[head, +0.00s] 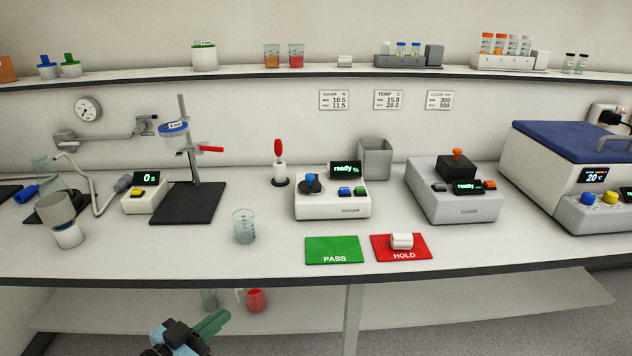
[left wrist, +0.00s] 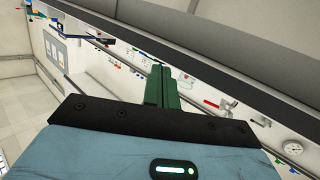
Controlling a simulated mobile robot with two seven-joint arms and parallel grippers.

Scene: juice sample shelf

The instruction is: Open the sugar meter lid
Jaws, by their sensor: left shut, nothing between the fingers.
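The sugar meter (head: 333,208) is a white box on the bench, just right of the middle of the head view. Its display (head: 345,169) reads "ready %". A dark round lid (head: 311,187) with a blue knob sits on its left top and looks closed. My left gripper (head: 217,319) is low in the head view, in front of the bench and well away from the meter. Its green fingers are together and empty; they also show in the left wrist view (left wrist: 161,88). My right gripper is not in view.
A glass beaker (head: 244,226) and a red-handled tool in a stand (head: 279,165) are left of the meter. A green PASS mat (head: 333,243) and red HOLD mat (head: 417,253) lie in front. A grey bin (head: 375,158) stands behind; another grey-white device (head: 455,205) is right.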

